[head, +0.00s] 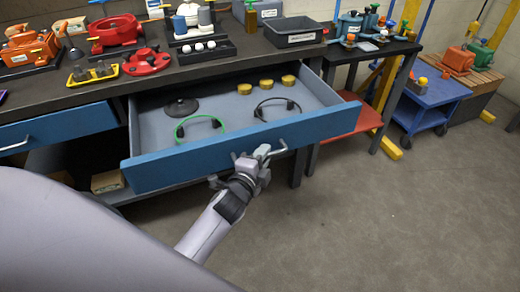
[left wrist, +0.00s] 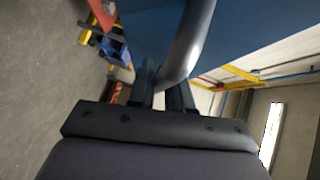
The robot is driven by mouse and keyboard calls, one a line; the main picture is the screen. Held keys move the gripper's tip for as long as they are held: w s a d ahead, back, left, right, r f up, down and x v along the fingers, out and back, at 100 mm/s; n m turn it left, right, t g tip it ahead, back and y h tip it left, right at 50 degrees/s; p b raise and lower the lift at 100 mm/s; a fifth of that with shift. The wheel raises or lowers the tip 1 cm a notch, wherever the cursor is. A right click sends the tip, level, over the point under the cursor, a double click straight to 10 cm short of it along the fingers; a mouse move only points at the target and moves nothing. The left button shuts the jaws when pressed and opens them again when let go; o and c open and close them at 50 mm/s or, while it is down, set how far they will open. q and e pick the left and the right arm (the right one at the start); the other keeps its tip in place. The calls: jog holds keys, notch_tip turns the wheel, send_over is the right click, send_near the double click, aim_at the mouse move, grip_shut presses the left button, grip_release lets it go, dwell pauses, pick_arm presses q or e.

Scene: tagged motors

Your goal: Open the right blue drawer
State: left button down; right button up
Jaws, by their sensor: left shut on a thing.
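The right blue drawer (head: 230,152) is pulled far out from under the dark workbench, and its grey inside shows. A silver bar handle (head: 277,149) is on its front. My left gripper (head: 263,152) is shut on the handle at the drawer front. In the left wrist view the two dark fingers (left wrist: 163,90) are on either side of the curved metal handle (left wrist: 190,42), with the blue drawer front (left wrist: 245,28) behind. In the drawer lie a green ring-shaped item (head: 200,122), a black one (head: 277,104), a dark disc (head: 181,107) and yellow round pieces (head: 266,85). My right gripper is not in view.
The left blue drawer (head: 60,131) appears shut. The workbench top (head: 225,62) holds red and orange motor parts and a grey bin (head: 295,32). A side table with a red shelf (head: 358,120) and a blue cart (head: 436,92) stand at right. Floor (head: 370,210) in front is clear.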

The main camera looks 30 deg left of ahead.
pick_arm(q)
jog(key=shift+d, duration=0.1)
jog(key=c, duration=1.4)
grip_release()
jog(key=s, duration=0.4)
jog(key=s+r, duration=0.1)
jog(key=s, duration=0.2)
jog(key=shift+s+d, duration=0.1)
jog(key=shift+d, duration=0.15)
jog(key=s+d+f+n+g+h+p, duration=0.1)
jog(key=s+f+n+g, duration=0.1)
jog(key=s+f+n, duration=0.1)
jog(key=s+d+f+n+g+h+p, duration=0.1)
jog(key=s+f+n+g, duration=0.1)
jog(key=s+n, duration=0.3)
jog(key=s+d+f+n+g+h+p, duration=0.1)
jog(key=s+f+n+g, duration=0.1)
jog(key=s+f+n, duration=0.3)
jog(key=shift+s+d, duration=0.15)
jog(key=shift+s, duration=0.8)
jog(key=shift+s+d, duration=0.1)
jog(key=shift+s, duration=0.85)
